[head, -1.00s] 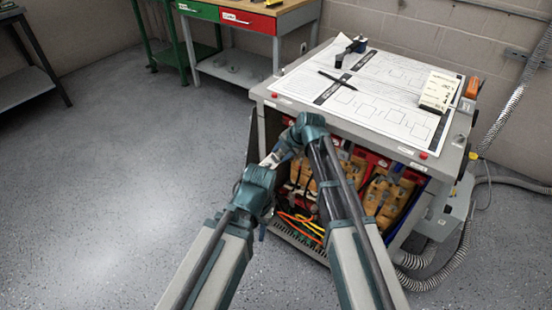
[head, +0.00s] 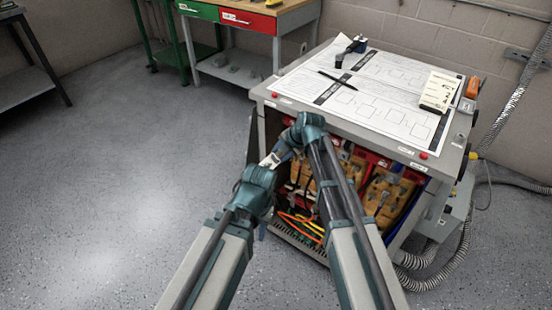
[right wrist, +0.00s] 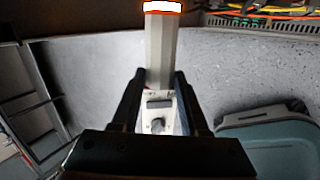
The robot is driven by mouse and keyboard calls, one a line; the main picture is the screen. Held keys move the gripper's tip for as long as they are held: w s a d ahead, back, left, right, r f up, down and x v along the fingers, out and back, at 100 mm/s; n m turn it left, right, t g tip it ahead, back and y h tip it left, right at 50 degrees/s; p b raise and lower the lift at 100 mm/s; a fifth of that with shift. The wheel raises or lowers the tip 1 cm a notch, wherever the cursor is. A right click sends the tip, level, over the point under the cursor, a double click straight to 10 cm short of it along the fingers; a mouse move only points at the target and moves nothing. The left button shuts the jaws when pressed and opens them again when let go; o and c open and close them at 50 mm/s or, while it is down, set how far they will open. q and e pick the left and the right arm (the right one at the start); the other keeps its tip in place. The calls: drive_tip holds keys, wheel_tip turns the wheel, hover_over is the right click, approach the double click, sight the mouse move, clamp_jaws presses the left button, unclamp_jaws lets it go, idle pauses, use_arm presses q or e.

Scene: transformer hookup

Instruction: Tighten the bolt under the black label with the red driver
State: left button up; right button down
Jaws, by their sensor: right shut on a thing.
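My right gripper (right wrist: 158,88) is shut on a grey tool (right wrist: 160,48) with a small dark display, a knob and an orange-red, white-glowing end. Its body stands between the two black fingers in the right wrist view. I take it to be the driver. In the head view, my right gripper (head: 284,150) points down and left in front of the open cabinet, with a small pale part of the tool (head: 271,160) showing. My left gripper (head: 258,182) is just below it; its fingers are hidden by its wrist. The bolt and black label cannot be made out.
The grey transformer cabinet (head: 440,165) has tan coils (head: 388,198) and orange and yellow wires (head: 303,224) inside. On top lie diagram sheets (head: 395,95), a pen (head: 337,80), a blue-black tool (head: 352,47) and a note block (head: 438,92).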

sight(272, 163)
drive_tip(key=shift+s+a, duration=0.65)
drive_tip(key=shift+s, duration=0.25)
drive_tip(key=shift+s+a, duration=0.6)
drive_tip(key=shift+s, duration=0.3)
